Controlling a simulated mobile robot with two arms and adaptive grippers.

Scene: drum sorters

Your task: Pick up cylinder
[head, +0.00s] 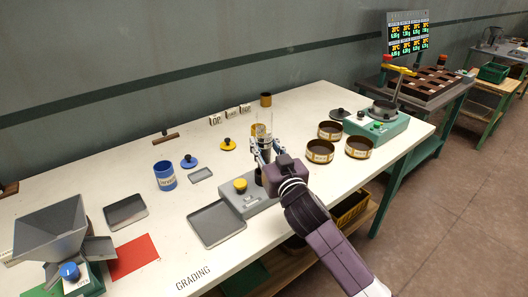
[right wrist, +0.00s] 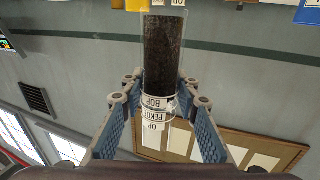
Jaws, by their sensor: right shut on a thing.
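The cylinder (head: 265,130) is a clear tube with dark material in it. It stands upright over the back end of the grey device with a yellow knob (head: 250,203). My right gripper (head: 263,151) is shut on the cylinder, with one finger on each side. In the right wrist view the cylinder (right wrist: 163,55) shows dark contents and white bands lettered OP, PEKOE and BOP, between the blue-padded fingers of my right gripper (right wrist: 160,85). I cannot tell whether the cylinder's lower end touches the device. My left gripper is not in view.
Three round sieves (head: 320,151) stand right of the gripper, before a green machine (head: 385,125). A hopper (head: 52,228) stands at the far left. White label blocks (head: 231,113) stand behind.

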